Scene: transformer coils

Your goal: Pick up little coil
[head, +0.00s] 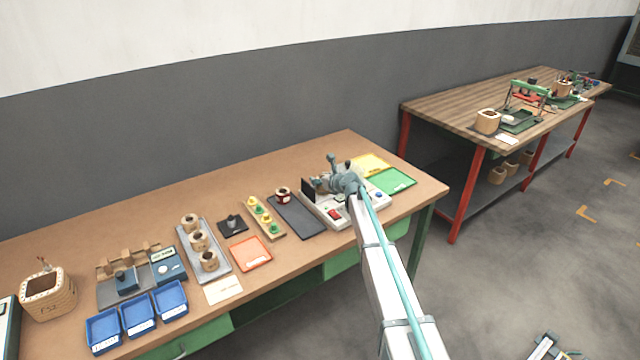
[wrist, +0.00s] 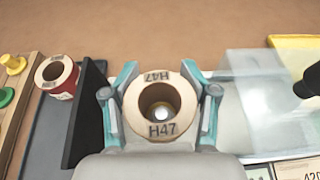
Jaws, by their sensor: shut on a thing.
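A little coil (wrist: 160,130), a pale ring marked H47 with a dark round bore, sits between the two teal fingers of my gripper (wrist: 160,98) in the wrist view. The fingers touch it from the left and right and are shut on it. In the head view my gripper (head: 332,178) is over the grey test device (head: 336,213) at the right part of the table, and I cannot make out the held coil there.
A coil with a red side (head: 282,194) stands on a dark mat (head: 298,218) left of my gripper; it also shows in the wrist view (wrist: 57,77). A dark upright panel (head: 308,190) is close by. Yellow (head: 371,164) and green (head: 392,181) trays lie to the right.

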